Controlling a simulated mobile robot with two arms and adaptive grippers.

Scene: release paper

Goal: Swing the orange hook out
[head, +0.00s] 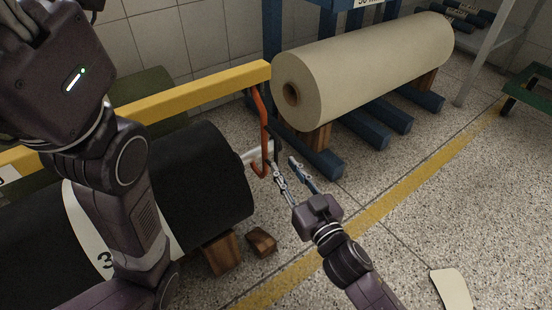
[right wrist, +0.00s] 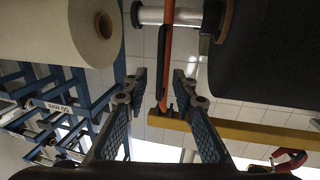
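The orange hook (head: 263,130) hangs from the end of the yellow beam (head: 200,88), beside the end of the black roll (head: 205,185). Its lower end curls near the pale core bar (head: 255,153). My right gripper (head: 284,163) is open and empty, just right of the hook's lower part. In the right wrist view, the hook (right wrist: 168,50) shows between the lines of my open fingers (right wrist: 159,80), seemingly beyond the tips; contact is not visible. My left arm crosses the left side of the head view and covers part of the black roll; its gripper fingers are not clearly visible.
A large cream roll (head: 370,65) lies on blue supports (head: 385,115) behind and right of the hook. Wooden chocks (head: 261,241) sit by the black roll. A yellow floor line (head: 430,180) crosses open floor at right.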

